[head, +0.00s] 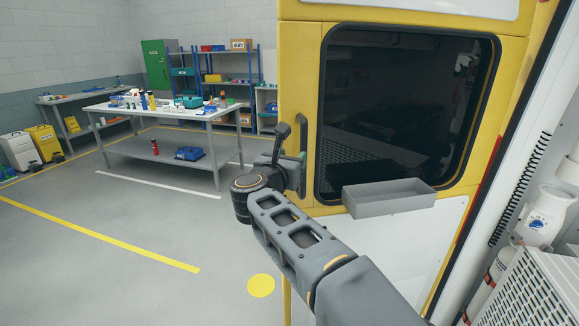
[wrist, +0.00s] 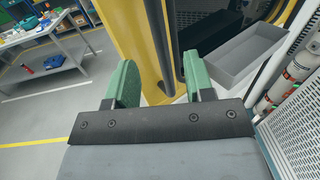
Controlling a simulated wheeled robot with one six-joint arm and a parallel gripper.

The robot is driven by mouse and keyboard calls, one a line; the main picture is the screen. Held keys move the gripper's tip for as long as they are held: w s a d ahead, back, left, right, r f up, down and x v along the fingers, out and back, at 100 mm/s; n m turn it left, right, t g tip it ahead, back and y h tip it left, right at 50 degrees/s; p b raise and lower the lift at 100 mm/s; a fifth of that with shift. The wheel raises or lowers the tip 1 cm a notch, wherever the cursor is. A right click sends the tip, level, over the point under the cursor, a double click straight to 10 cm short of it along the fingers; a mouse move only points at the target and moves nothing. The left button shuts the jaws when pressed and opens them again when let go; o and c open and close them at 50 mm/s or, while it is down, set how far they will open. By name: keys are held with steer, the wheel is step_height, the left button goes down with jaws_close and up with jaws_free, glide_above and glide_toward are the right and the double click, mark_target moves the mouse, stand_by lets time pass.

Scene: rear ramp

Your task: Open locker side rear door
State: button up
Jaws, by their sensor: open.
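The yellow rear door (head: 302,70) with a large dark window (head: 395,110) fills the right of centre in the head view. Its dark upright handle (head: 303,142) is near the door's left edge. My gripper (head: 281,150) is at the handle, at the left edge of the door. In the wrist view, my gripper (wrist: 160,84) has its two green fingers apart. The dark handle bar (wrist: 160,40) and yellow door edge (wrist: 130,35) show between and beyond them. I cannot tell whether the fingers touch the handle, or whether the door is ajar.
A grey open tray (head: 388,197) is in front of the window's lower part. White bottles (head: 545,215) and a perforated white panel (head: 530,295) are at the right. A workbench (head: 165,110) with tools is at the left. Floor left of the door is clear.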

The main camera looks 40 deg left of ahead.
steer(key=shift+s+d, duration=0.1)
steer(key=shift+s, duration=0.2)
